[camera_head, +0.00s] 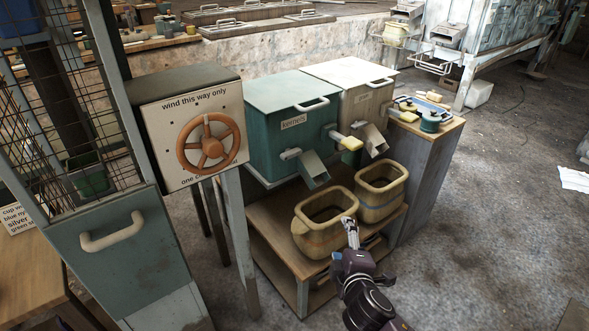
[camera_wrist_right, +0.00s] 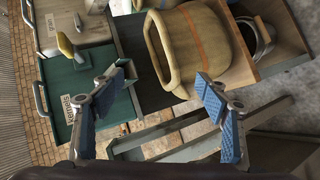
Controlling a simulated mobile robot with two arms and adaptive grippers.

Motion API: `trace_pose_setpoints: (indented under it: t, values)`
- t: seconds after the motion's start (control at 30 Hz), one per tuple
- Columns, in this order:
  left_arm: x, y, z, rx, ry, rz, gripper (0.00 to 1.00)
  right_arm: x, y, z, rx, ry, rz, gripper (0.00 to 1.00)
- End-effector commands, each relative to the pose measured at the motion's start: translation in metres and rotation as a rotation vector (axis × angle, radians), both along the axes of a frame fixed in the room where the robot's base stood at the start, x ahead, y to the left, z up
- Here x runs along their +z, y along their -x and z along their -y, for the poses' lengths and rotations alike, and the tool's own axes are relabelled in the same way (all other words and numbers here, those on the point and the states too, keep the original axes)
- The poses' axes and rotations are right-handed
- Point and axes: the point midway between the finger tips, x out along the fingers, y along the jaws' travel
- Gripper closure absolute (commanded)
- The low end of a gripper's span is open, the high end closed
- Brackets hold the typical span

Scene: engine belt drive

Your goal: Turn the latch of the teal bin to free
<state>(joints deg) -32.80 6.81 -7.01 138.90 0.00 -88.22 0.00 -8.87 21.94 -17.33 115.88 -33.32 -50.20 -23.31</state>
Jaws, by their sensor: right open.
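The teal bin (camera_head: 292,122), labelled "kernels", stands left of a grey-beige bin; its front also shows in the right wrist view (camera_wrist_right: 62,83). A lever with a yellow grip (camera_head: 350,143), seemingly its latch, sticks out at the upper right of its front; the yellow grip (camera_wrist_right: 65,45) shows in the wrist view too. A grey chute (camera_head: 314,167) hangs from the bin's front. My right gripper (camera_head: 349,222) is open and empty, below and apart from the lever, by the jars. Its spread fingers (camera_wrist_right: 158,82) frame part of a jar. My left gripper is out of view.
Two tan open jars, a left one (camera_head: 323,228) and a right one (camera_head: 381,189), stand on a wooden shelf below the chutes. A box with an orange handwheel (camera_head: 208,144) stands at left. Small parts lie on a cabinet top (camera_head: 447,127) at right. Floor at right is mostly clear.

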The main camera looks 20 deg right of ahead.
Motion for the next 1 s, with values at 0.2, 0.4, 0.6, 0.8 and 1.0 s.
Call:
trace_pose_setpoints:
  t: [0.2, 0.4, 0.6, 0.8, 1.0]
  values:
    - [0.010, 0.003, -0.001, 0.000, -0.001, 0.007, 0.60, 0.111, -0.107, -0.022, 0.385, 0.861, 0.307, 0.32]
    - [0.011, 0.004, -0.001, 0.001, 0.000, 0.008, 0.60, 0.128, -0.149, -0.036, 0.644, 1.498, 0.369, 0.32]
    - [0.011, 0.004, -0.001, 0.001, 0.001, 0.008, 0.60, 0.120, -0.164, -0.029, 0.763, 1.765, 0.350, 0.32]
    - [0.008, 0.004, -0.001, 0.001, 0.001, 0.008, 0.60, 0.118, -0.178, -0.035, 0.773, 1.784, 0.349, 0.32]
    - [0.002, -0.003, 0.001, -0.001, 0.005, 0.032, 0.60, 0.118, -0.209, -0.047, 0.771, 1.780, 0.351, 0.32]
